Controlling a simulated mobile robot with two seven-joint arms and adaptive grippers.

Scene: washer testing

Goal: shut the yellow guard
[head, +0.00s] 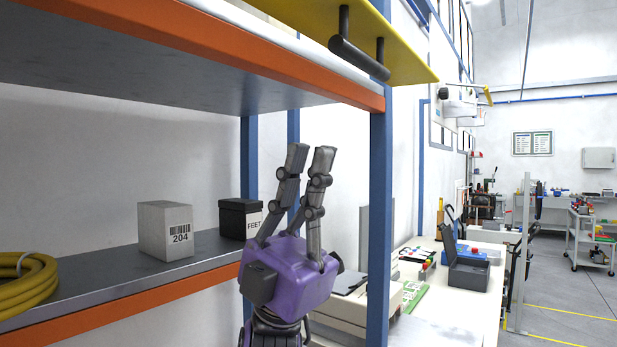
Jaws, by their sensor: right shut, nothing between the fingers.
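The yellow guard (412,58) is a flat panel at the top of the view, sticking out from above the upper shelf and cut off by the top edge. A black bar handle (358,58) hangs from its underside. My right gripper (311,160), purple with dark fingers, points upward below the guard and left of the blue post. Its fingers are shut with nothing between them, and it is apart from the handle. My left gripper is not in view.
A rack with an orange-edged upper shelf (150,31), a lower shelf (110,277) and a blue post (380,220) stands close by. The lower shelf holds a yellow hose (30,283), a grey box (166,230) and a black box (238,218). A cluttered white bench (470,318) stands beyond.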

